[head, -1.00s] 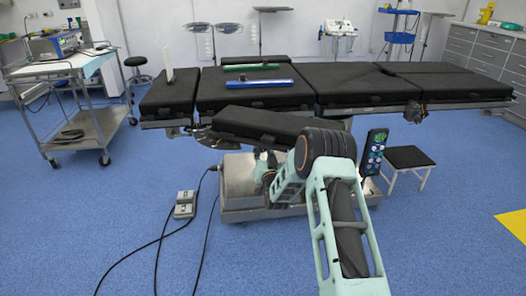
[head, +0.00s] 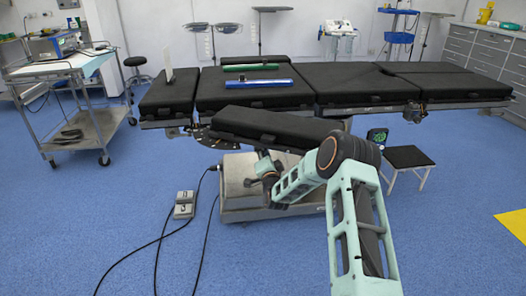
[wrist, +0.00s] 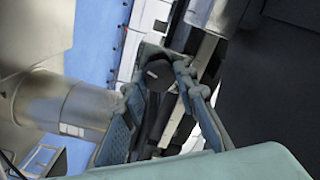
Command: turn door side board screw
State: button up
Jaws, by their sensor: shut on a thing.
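The operating table (head: 365,86) has black pads, with a lower side board (head: 265,124) tilted along its near edge. My gripper (head: 264,166) is below this board, small and partly hidden in the head view. In the wrist view my gripper (wrist: 157,79) has its two fingers on either side of a dark round screw knob (wrist: 158,72) and is shut on it. A dark bar runs down from the knob between the fingers. The knob cannot be made out in the head view.
The metal table base (head: 236,172) stands close to my gripper. A foot pedal (head: 185,204) with cables lies on the floor at left. A stool (head: 408,157) and a hand control (head: 377,137) are at right. The front floor is mostly clear.

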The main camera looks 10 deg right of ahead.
dwell(0.4)
jog(key=o, duration=1.1)
jog(key=shift+o, duration=0.2)
jog(key=s, duration=1.2)
